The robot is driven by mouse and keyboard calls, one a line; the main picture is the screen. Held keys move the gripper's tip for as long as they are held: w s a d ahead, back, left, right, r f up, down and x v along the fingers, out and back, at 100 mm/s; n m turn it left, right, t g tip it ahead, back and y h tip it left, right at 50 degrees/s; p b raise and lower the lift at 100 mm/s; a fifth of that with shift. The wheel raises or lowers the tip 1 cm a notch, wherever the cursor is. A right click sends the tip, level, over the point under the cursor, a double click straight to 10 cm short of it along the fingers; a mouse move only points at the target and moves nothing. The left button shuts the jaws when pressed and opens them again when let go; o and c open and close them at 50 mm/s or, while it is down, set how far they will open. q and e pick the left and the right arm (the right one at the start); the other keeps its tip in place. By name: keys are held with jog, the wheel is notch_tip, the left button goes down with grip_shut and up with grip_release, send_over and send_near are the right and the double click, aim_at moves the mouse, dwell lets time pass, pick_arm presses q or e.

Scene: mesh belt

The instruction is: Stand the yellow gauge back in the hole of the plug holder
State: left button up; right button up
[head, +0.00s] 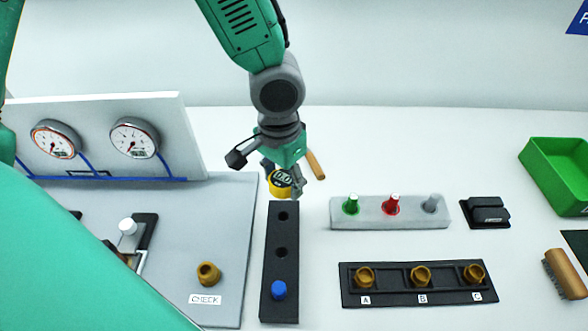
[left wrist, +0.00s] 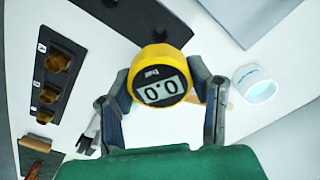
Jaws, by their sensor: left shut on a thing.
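The yellow gauge (head: 279,184) has a round body and a dark face with a digital display. In the left wrist view the gauge (left wrist: 160,80) reads 0.0 and sits between the two fingers. My left gripper (head: 284,180) is shut on it, just beyond the far end of the plug holder in the head view. The black plug holder (head: 281,230) is a long bar with two open holes in its far and middle parts and a blue plug (head: 279,290) at the near end. The gauge's underside is hidden. My right gripper is not in view.
Left stands a grey board (head: 232,230) with a brass fitting (head: 208,273) and dial panel (head: 100,130). Right are a grey block (head: 375,222) with coloured plugs, a black rack (head: 390,296) with brass fittings, a green bin (head: 555,170) and a brush (head: 565,272). A white cup (left wrist: 256,84) shows in the wrist view.

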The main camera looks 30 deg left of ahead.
aim_at(278, 198)
pick_arm(q)
jog(key=shift+a, duration=0.15)
jog(key=shift+s+a, duration=0.25)
jog(key=shift+a, duration=0.2)
jog(key=shift+w+d+p, duration=0.15)
jog(key=shift+d+p, duration=0.15)
jog(key=shift+d, duration=0.1)
jog(key=shift+d+f+b, duration=0.3)
jog(key=shift+b, duration=0.05)
jog(key=shift+d+f+b, duration=0.25)
jog(key=shift+f+b, duration=0.3)
jog(key=shift+f, duration=0.1)
jog(key=f+b, duration=0.1)
jog(key=a+f, duration=0.1)
jog(key=shift+f+b, duration=0.35)
jog(key=shift+a+f+b, duration=0.3)
jog(key=shift+f+b, duration=0.1)
jog(key=shift+f, duration=0.25)
jog(key=shift+d+r, duration=0.1)
jog(key=shift+d, duration=0.55)
jog(key=shift+a, duration=0.85)
jog(key=shift+d, duration=0.1)
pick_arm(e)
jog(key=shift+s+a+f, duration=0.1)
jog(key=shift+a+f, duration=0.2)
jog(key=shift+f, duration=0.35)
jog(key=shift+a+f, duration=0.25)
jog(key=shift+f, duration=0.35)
